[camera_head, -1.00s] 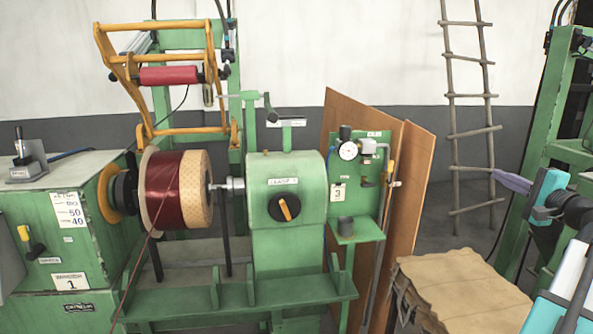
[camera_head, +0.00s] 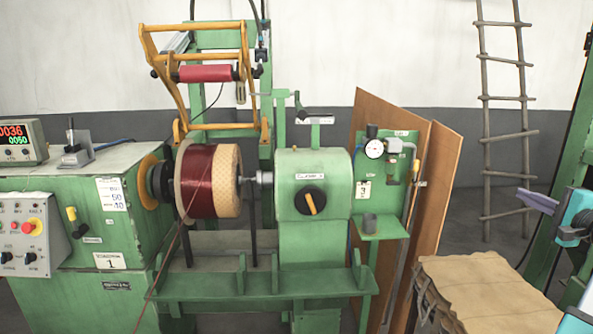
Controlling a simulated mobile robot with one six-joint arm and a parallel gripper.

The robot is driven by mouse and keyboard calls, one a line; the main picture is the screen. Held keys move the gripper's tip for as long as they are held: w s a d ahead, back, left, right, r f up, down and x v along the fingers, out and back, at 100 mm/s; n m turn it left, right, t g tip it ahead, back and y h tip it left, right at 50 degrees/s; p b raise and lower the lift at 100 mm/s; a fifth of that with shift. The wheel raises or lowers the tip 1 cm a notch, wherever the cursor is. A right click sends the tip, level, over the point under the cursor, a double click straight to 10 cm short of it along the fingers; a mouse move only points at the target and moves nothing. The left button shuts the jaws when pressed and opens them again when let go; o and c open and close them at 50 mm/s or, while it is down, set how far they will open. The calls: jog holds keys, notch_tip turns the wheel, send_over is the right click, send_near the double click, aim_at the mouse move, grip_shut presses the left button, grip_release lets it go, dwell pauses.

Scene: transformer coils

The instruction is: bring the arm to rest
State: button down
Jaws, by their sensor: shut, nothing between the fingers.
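My gripper (camera_head: 538,202) shows at the right edge, its purple-grey fingers pointing left. It is shut and empty, in the air in front of the green frame at the right and above the brown sheets. The teal and dark wrist parts of my arm (camera_head: 575,225) are cut off by the right edge. Most of the arm is out of view. The gripper touches nothing that I can see.
A green winding machine (camera_head: 315,245) with a dark red wire coil (camera_head: 202,182) fills the middle. Brown panels (camera_head: 437,185) lean behind it. A stack of brown sheets (camera_head: 490,290) lies at lower right. A ladder (camera_head: 508,100) leans on the wall.

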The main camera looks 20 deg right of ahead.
jog(key=w+a+f+n+g+y+b, duration=0.1)
jog(key=w+a+f+n+g+y, duration=0.15)
jog(key=w+a+f, duration=0.8)
jog(key=a+f+n+g+y+b, duration=0.1)
jog(key=a+f+g+y, duration=0.35)
jog(key=f, duration=1.25)
jog(key=w+a+f+n+g+h, duration=0.15)
jog(key=w+a+f, duration=0.45)
jog(key=a+f, duration=0.6)
jog(key=s+a+f+n+g+y+b, duration=0.1)
jog(key=s+a+f+n+g, duration=0.25)
jog(key=a+f, duration=0.65)
jog(key=s+a+f+n+g+b, duration=0.1)
jog(key=s+a+f+n+g, duration=0.1)
jog(key=s+a+f, duration=0.65)
jog(key=a+f+n+g+y+b, duration=0.1)
jog(key=a+f+n+g, duration=0.2)
jog(key=a+f, duration=0.7)
jog(key=s+a+f+n+g+h, duration=0.2)
jog(key=s+f+n, duration=0.1)
jog(key=s+f, duration=0.5)
jog(key=s+a+f+n+g+h+b, duration=0.1)
jog(key=s+a+f+n+g+h, duration=0.1)
jog(key=s+f, duration=0.6)
jog(key=s+a+n+g, duration=0.1)
jog(key=s+n, duration=0.1)
jog(key=s, duration=0.4)
jog(key=shift+a+g+h, duration=0.2)
jog(key=shift+g+h, duration=0.1)
jog(key=shift+h, duration=0.05)
